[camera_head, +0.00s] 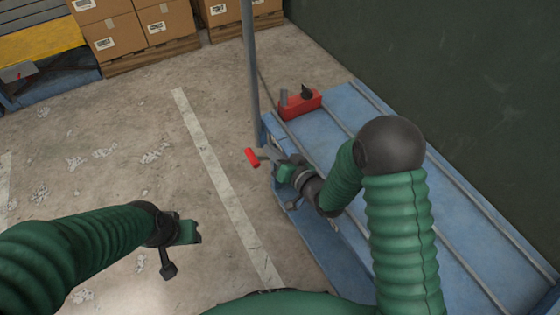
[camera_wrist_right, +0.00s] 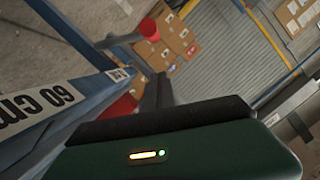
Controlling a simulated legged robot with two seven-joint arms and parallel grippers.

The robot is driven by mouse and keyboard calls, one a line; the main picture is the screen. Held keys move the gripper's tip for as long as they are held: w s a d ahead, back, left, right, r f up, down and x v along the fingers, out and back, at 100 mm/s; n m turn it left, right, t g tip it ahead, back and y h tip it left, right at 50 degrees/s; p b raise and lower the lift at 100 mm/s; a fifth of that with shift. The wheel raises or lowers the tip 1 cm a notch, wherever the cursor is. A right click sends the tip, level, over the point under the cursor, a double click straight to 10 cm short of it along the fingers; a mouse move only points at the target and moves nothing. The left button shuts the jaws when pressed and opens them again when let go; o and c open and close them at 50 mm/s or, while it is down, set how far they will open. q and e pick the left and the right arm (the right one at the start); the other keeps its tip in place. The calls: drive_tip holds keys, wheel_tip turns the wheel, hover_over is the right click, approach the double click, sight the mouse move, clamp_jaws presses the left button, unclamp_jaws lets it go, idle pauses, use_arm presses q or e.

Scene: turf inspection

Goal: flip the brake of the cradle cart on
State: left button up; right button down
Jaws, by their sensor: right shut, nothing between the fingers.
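The blue cradle cart (camera_head: 350,107) stands on the right, with rails along its deck. The red grip (camera_wrist_right: 148,27) also shows at the top of the right wrist view. My right gripper (camera_head: 272,157) is shut and empty just right of the red grip; I cannot tell whether it touches the lever. Its dark fingers (camera_wrist_right: 158,92) show in the right wrist view. My left gripper (camera_head: 192,236) hangs over the floor at lower left; its jaws are unclear.
A red tool holder (camera_head: 300,104) sits on the cart deck by a grey-blue upright post (camera_head: 250,70). Cardboard boxes (camera_head: 165,20) stand on pallets at the back. A dark green wall (camera_head: 480,80) borders the cart. The concrete floor (camera_head: 120,130) at left is open.

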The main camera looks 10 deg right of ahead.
sight(255, 158)
drive_tip(key=a+f, duration=0.1)
drive_tip(key=w+a+f+b, duration=0.1)
drive_tip(key=a+f+b, duration=0.1)
drive_tip(key=f, duration=0.1)
drive_tip(key=shift+w+a, duration=0.3)
drive_tip(key=shift+w, duration=0.1)
drive_tip(key=shift+f, duration=0.1)
drive_tip(key=shift+s+a+f+n+b, duration=0.3)
drive_tip(key=shift+a+f+n+b, duration=0.15)
drive_tip(key=shift+n, duration=0.25)
wheel_tip(255, 158, down, 11)
drive_tip(key=a+n+t+h+b, duration=0.1)
drive_tip(key=a+n+h+b, duration=0.1)
drive_tip(key=n, duration=0.5)
drive_tip(key=s+h+b, duration=0.1)
drive_tip(key=b, duration=0.1)
drive_tip(key=shift+a+n+b, duration=0.25)
drive_tip(key=shift+n+b, duration=0.1)
drive_tip(key=shift+n, duration=0.05)
drive_tip(key=shift+d+f+h, duration=0.1)
drive_tip(key=shift+h, duration=0.2)
